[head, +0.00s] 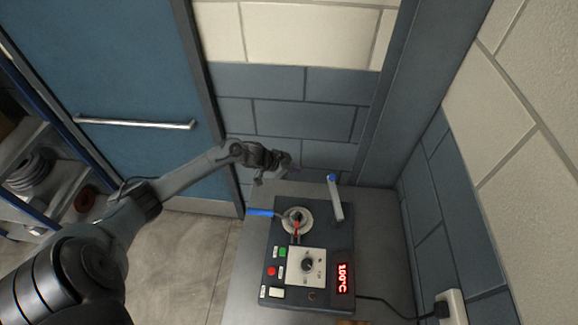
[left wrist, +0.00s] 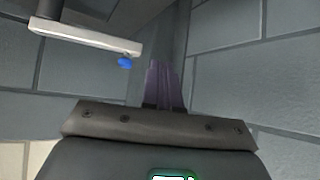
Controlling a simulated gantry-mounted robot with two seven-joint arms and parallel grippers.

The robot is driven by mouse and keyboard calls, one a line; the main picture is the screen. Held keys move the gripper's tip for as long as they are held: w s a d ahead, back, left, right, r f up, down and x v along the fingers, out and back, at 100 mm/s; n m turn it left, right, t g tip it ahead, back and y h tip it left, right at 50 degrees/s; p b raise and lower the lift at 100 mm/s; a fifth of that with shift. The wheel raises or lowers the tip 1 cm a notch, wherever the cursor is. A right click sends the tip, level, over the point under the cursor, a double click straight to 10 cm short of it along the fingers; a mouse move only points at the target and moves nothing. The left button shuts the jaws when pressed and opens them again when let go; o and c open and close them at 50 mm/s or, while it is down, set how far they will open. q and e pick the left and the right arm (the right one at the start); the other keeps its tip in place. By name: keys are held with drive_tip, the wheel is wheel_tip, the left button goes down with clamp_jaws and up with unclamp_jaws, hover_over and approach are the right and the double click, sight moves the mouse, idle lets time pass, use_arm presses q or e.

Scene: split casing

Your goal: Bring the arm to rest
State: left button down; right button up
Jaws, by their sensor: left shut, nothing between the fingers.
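My left arm (head: 180,180) reaches in from the left in the head view. Its gripper (head: 275,170) is above the back left of the grey bench, apart from the device on it. In the left wrist view the left gripper's fingers (left wrist: 164,88) are together with nothing between them. They point toward the blue-grey block wall. My right gripper is not in view.
A black device (head: 255,275) on the bench (head: 385,260) has a knob (head: 307,265), buttons, a round fitting (head: 297,219) with a blue handle (head: 260,212), and a red display (head: 343,278) reading 100°C. A blue-tipped grey arm (head: 336,200) rises behind.

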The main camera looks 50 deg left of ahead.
use_arm(q)
drive_tip(key=s+d+r+g+y+p, duration=0.1)
drive_tip(key=s+d+p, duration=0.1)
drive_tip(key=s+d, duration=0.5)
drive_tip(key=s+d+y+p, duration=0.1)
drive_tip(key=s+d+p, duration=0.15)
drive_tip(key=d, duration=0.85)
drive_tip(key=s+d+r+g+p, duration=0.1)
drive_tip(key=s+d+r, duration=0.1)
drive_tip(key=s+r, duration=0.2)
drive_tip(key=s+d+r+n+g+p, duration=0.1)
drive_tip(key=s+d+r+g, duration=0.1)
drive_tip(key=s, duration=0.6)
drive_tip(key=s+d+r+g+p, duration=0.1)
drive_tip(key=s+d+r, duration=0.3)
drive_tip(key=s+r, duration=0.2)
drive_tip(key=shift+s+d+n+g+y, duration=0.2)
drive_tip(key=shift+s+n+g+y, duration=0.1)
drive_tip(key=shift+s, duration=0.25)
